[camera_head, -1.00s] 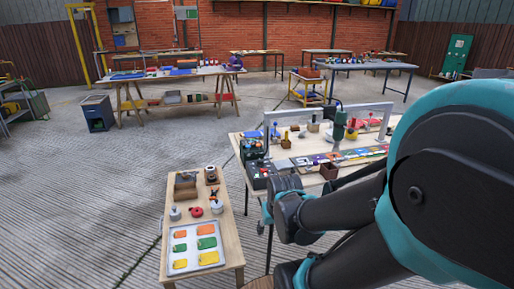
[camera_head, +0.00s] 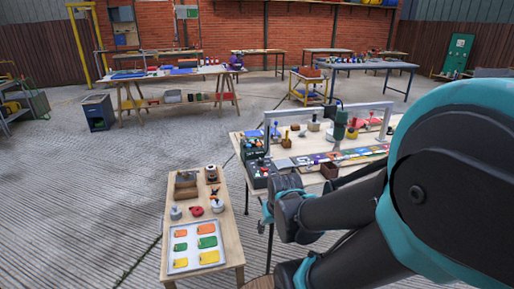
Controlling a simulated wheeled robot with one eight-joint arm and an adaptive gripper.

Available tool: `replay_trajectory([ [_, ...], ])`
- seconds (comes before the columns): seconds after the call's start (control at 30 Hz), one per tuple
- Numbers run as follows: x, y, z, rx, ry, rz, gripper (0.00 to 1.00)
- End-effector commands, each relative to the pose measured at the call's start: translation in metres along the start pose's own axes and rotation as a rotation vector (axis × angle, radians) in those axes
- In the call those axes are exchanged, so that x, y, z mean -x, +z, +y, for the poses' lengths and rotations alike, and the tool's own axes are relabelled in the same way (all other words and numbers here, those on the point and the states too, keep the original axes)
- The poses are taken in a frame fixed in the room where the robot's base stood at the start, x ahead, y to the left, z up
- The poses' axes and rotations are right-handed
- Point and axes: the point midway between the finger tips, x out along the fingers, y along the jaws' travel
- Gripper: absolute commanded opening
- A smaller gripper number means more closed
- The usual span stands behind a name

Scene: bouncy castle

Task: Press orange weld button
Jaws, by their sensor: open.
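A dark control box (camera_head: 258,172) sits at the near left corner of the workbench (camera_head: 236,142) with the grey gantry frame (camera_head: 330,110). Small light and reddish spots show on the box, but they are too small for me to tell an orange weld button among them. I cannot make out my gripper; the arm's end seems hidden or out of frame.
A low wooden table (camera_head: 232,242) at front left holds a white tray (camera_head: 170,256) of orange, green and yellow pieces, plus several small tools. A brown box (camera_head: 329,170) stands at the bench's front edge. Open concrete floor lies to the left.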

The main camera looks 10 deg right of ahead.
Motion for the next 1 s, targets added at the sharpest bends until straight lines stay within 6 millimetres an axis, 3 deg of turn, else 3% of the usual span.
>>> replay_trajectory([
  [0.37,0.0000,0.0000,0.0000,0.000,0.000,0.000,0.47],
  [0.77,0.0000,0.0000,0.0000,0.000,0.000,0.000,0.00],
  [1.0,0.0000,0.0000,0.0000,0.000,0.000,0.000,0.00],
])
